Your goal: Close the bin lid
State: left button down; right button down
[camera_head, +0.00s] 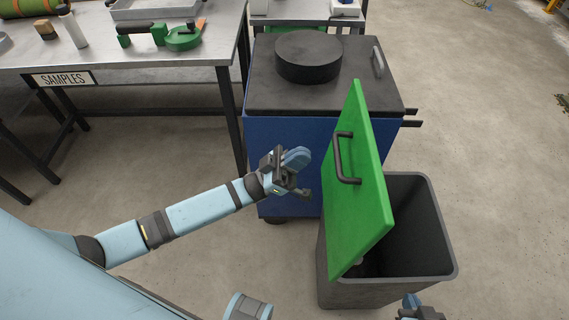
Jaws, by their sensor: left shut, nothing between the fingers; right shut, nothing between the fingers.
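The bin (360,293) is a dark grey open-topped box at the lower right. Its green lid (365,207) stands raised, tilted up along the bin's left side, with a black bar handle (340,160) on its face. The bin's mouth is open to the right of the lid. My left gripper (300,172) is shut and empty, to the left of the lid and handle, apart from them in the picture. My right gripper (412,304) shows only in part at the bottom edge, in front of the bin's near rim. It is shut and empty.
A blue cart (262,150) with a black top carrying a black disc (308,57) stands behind the bin. A steel table (150,58) with a SAMPLES label (63,79) is at the upper left. The floor right of the bin is clear.

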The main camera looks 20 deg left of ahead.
pick_arm(q)
jog(key=d, duration=0.1)
jog(key=w+d, duration=0.1)
jog(key=d, duration=0.2)
jog(key=shift+w+r, duration=0.35)
jog(key=shift+r, duration=0.05)
pick_arm(e)
jog(key=shift+w+r, duration=0.15)
jog(key=shift+r, duration=0.05)
pick_arm(q)
jog(key=shift+w+d+r, duration=0.1)
pick_arm(e)
jog(key=shift+r, duration=0.15)
